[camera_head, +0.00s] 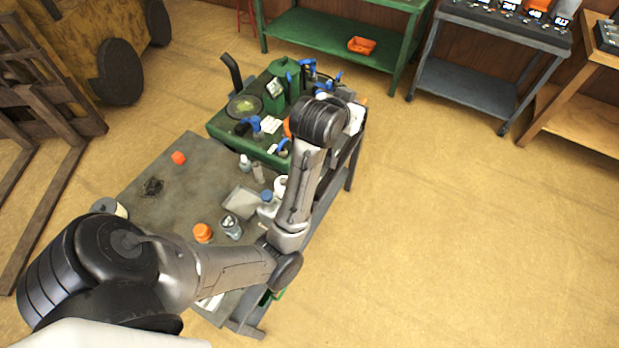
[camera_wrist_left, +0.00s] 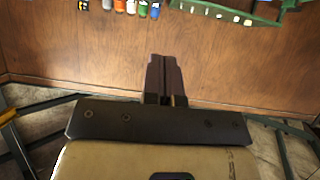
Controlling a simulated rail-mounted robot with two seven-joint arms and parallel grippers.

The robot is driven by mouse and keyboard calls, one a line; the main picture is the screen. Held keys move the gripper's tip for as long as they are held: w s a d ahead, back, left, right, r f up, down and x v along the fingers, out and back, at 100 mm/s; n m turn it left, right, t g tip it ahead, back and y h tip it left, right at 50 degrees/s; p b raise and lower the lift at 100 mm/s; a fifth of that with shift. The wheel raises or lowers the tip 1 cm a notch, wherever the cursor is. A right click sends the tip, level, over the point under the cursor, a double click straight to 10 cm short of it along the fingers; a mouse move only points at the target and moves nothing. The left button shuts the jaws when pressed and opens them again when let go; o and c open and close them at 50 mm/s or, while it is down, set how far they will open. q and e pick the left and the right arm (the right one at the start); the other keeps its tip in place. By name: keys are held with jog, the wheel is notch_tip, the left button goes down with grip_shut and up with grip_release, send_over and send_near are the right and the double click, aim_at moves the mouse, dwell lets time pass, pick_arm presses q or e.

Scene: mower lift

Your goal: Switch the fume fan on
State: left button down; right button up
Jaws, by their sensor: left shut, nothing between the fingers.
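I cannot make out a fume fan or its switch for certain in either view. A black upright pipe (camera_head: 231,72) stands at the back left of the green bench (camera_head: 222,136). A green housing (camera_head: 283,82) stands beside it. My left arm reaches across the grey table to the green bench in the head view, and its wrist hides part of the bench's right side. My left gripper (camera_wrist_left: 165,64) shows in the left wrist view, shut and empty in front of a brown wooden wall. Its fingers cannot be made out in the head view. My right gripper is in neither view.
The grey table (camera_head: 190,155) holds orange caps (camera_head: 202,232), small bottles and a shallow tray (camera_head: 243,202). Blue-handled tools (camera_head: 252,123) crowd the green bench. A green shelf (camera_head: 310,32) and a grey cart (camera_head: 465,85) stand behind. The floor (camera_head: 450,240) at right is clear.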

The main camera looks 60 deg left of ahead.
pick_arm(q)
jog(key=w+a+f+n+g+y+b, duration=0.1)
jog(key=a+f+n+g+b, duration=0.15)
jog(key=a+f+b, duration=0.45)
jog(key=w+a+f+n+g+b, duration=0.1)
jog(key=a+f+n+b, duration=0.25)
jog(key=a+b, duration=0.35)
notch_tip(320, 180, down, 18)
jog(key=s+a+m+g+h+b, duration=0.1)
jog(key=m+g+h, duration=0.3)
jog(key=g, duration=0.5)
jog(key=shift+s+m+b, duration=0.2)
jog(key=shift+m+b, duration=0.6)
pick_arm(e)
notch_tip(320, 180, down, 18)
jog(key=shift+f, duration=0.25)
pick_arm(q)
jog(key=shift+a, duration=0.1)
jog(key=b+x, duration=0.5)
jog(key=x, duration=0.9)
jog(key=shift+w, duration=0.15)
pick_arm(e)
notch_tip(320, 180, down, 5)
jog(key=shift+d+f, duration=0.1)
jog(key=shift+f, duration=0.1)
